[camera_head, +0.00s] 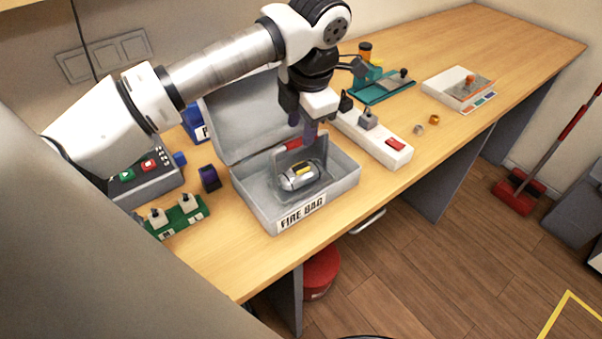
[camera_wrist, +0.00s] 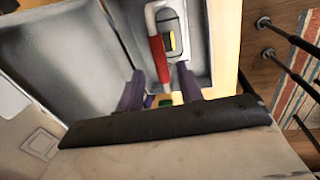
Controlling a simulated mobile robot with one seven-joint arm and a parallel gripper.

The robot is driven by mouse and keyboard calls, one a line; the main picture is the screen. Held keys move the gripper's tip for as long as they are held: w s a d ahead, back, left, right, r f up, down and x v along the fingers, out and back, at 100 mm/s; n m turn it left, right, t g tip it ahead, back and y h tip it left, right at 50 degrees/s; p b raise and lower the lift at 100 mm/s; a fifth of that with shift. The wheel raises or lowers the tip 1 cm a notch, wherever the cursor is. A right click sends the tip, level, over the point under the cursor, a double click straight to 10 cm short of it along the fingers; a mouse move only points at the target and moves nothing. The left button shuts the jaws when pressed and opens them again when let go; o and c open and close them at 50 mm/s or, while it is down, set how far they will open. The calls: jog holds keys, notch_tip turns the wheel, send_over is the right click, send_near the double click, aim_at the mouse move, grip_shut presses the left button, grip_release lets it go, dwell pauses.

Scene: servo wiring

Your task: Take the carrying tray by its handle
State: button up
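The carrying tray lies inside an open grey box (camera_head: 268,219) labelled FIRE BAG. Its handle (camera_head: 290,144) has a red grip and stands up at the back of the tray. A silver-grey object with a yellow strip (camera_head: 301,175) sits in front of the handle. In the wrist view the red grip (camera_wrist: 157,56) on a pale bar points toward the gap between my fingers. My gripper (camera_head: 305,132) points down at the handle with purple fingers. The fingers (camera_wrist: 161,88) are apart, and I cannot tell whether they touch the grip.
The box's raised lid (camera_head: 240,115) stands behind the gripper. A white power strip (camera_head: 375,138) lies close to the right. A green board (camera_head: 178,215), a purple object (camera_head: 209,178) and a button panel (camera_head: 150,176) are at the left.

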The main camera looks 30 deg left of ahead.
jog(key=f, duration=0.1)
jog(key=f+b, duration=0.1)
jog(key=f, duration=0.3)
jog(key=shift+w+a, duration=0.3)
jog(key=shift+w, duration=0.05)
grip_shut()
jog(key=shift+r, duration=0.1)
